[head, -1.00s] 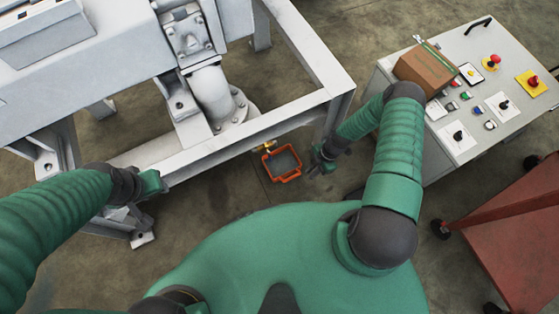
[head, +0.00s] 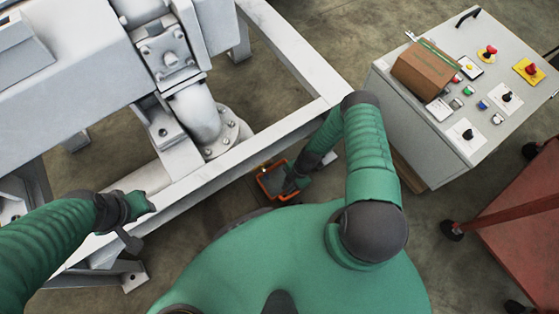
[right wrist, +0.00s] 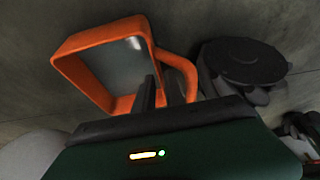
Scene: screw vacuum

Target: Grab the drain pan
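The drain pan (head: 263,187) is a small orange open box with a grey inside. It sits low by the outer beam of the white machine frame. In the right wrist view the drain pan (right wrist: 78,76) shows at upper left, with its looped orange handle (right wrist: 188,72) on its right side. My right gripper (head: 290,183) is at the pan's right side and covers part of it. In the wrist view its dark finger (right wrist: 148,95) stands in front of the pan, close to the handle; a grip is not clear. My left gripper (head: 140,208) is by the frame, away from the pan.
The white machine frame beam (head: 215,182) runs along the far side of the pan. A grey control cabinet (head: 447,130) with buttons and a brown box (head: 425,72) stands at right. A red cart (head: 515,225) is at lower right. Some floor right of the pan is open.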

